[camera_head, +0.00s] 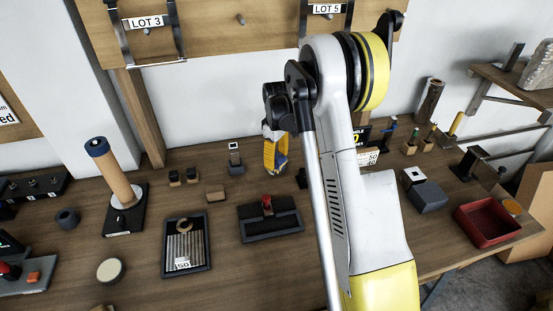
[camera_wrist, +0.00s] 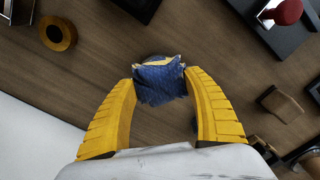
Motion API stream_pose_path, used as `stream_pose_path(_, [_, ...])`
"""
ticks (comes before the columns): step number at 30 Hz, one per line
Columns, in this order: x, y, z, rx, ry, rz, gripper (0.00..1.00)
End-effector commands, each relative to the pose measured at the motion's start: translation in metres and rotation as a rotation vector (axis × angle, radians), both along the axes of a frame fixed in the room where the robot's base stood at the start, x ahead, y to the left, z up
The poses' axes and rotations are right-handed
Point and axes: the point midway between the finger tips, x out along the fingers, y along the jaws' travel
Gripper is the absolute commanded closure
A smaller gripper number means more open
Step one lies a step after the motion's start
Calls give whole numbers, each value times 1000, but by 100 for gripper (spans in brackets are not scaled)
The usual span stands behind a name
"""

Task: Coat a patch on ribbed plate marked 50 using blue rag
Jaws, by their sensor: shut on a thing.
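The ribbed plate (camera_head: 183,247) lies in a dark square tray on the bench, left of centre in the head view. A white label marked 50 is at its front, and a brown ring-like piece lies at its back edge. My gripper (camera_head: 277,168) is above the bench, behind and to the right of the plate. Its yellow fingers are shut on the blue rag (camera_wrist: 160,84), which hangs bunched between the fingertips in the wrist view. In the head view the fingers hide most of the rag. The ribbed surface does not show in the wrist view.
A dark plate with a red knob (camera_head: 267,205) lies right of the ribbed plate. A wooden roller on a stand (camera_head: 121,184) rises to the left. A red tray (camera_head: 486,222) is at far right. My arm hides the bench's middle right.

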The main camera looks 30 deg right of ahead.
Motion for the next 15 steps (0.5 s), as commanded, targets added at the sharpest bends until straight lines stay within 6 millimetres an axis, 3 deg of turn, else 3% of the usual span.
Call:
stream_pose_path(8, [-1,0,0,0,1,0,65])
stream_pose_path(15, [0,0,16,0,1,0,65])
